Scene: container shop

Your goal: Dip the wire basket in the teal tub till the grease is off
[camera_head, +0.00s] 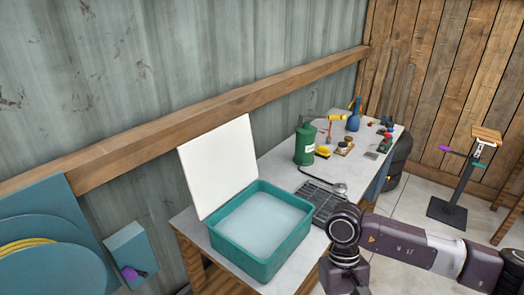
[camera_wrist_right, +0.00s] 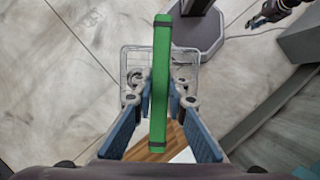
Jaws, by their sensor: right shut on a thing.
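The teal tub (camera_head: 262,262) stands on the near end of the bench in the head view, its white lid raised, with pale cloudy liquid inside. In the right wrist view my right gripper (camera_wrist_right: 161,100) is shut on the green handle (camera_wrist_right: 160,70) of the wire basket (camera_wrist_right: 131,55). The basket hangs below the fingers over the floor, partly hidden by the handle and fingers. Grey metal parts show in it; I cannot tell whether there is grease on them. In the head view the right arm is right of the tub, its fingers out of sight. My left gripper is not in view.
A dark wire rack (camera_head: 318,200) lies right of the tub on the bench. A green canister (camera_head: 304,145), a blue spray bottle (camera_head: 353,117) and small items stand farther back. A stand (camera_head: 452,205) is on the floor at the right. Blue panels (camera_head: 45,235) are at left.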

